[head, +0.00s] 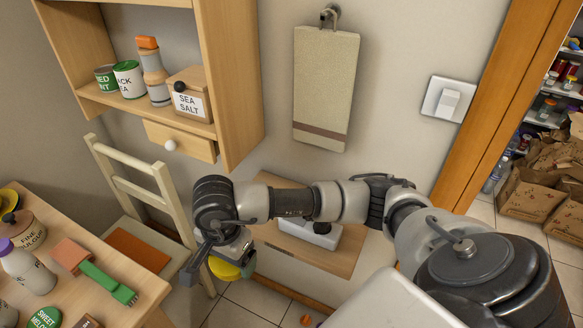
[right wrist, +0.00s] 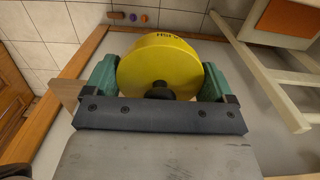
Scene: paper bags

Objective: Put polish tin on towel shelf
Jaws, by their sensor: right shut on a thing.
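The yellow polish tin (head: 222,269) is held in my right gripper (head: 232,262), left of the towel shelf in the head view. In the right wrist view the tin (right wrist: 160,68) sits between two green finger pads, its round face toward the camera, with lettering near its top edge. The right gripper (right wrist: 158,85) is shut on it. The small wooden towel shelf (head: 335,262) is fixed to the wall below a hanging beige towel (head: 325,85). My right arm crosses above the shelf and hides part of it. My left gripper is not in view.
A white box-like object with a black knob (head: 310,236) stands on the shelf. A cream chair (head: 150,200) is close to the gripper's left. A cluttered table (head: 75,235) is at lower left. A wall cabinet (head: 232,80) hangs above. Paper bags (head: 545,190) lie beyond the doorway.

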